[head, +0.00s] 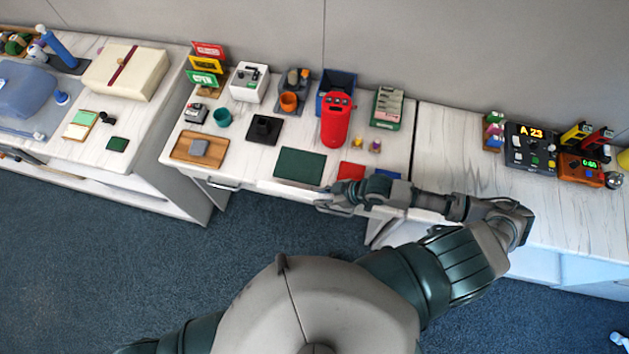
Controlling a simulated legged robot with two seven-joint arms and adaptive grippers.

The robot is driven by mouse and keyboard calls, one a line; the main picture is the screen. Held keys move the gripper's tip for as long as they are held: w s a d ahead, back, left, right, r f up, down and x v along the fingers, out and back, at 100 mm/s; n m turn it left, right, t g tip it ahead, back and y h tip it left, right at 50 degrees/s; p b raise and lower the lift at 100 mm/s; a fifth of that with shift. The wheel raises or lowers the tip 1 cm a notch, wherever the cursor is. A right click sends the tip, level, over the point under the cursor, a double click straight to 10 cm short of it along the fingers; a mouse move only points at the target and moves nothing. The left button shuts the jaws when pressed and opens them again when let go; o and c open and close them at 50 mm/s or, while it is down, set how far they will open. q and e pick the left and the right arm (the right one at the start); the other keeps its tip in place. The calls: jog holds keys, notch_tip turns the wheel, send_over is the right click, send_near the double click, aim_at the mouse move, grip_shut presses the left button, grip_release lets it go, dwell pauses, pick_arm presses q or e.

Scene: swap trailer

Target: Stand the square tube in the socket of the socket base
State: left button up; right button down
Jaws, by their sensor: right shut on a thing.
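My right gripper (328,200) is at the front edge of the middle table, its fingers pointing left. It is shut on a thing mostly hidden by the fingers. A thin pale bar (296,186) shows just left of the fingertips and looks like the square tube, lying roughly level; its outline blends with the table edge. A black square base with a raised middle (264,129) stands on the table, up and left of the gripper, and looks like the socket base. Its opening is too small to make out. My left gripper is out of view.
A dark green mat (300,166) lies between the gripper and the black base. A red device (337,120), a blue bin (338,82) and a teal cup (222,117) stand around. The right table's near middle is clear.

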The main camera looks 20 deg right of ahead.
jog(key=shift+s+r, duration=0.1)
jog(key=shift+s, duration=0.45)
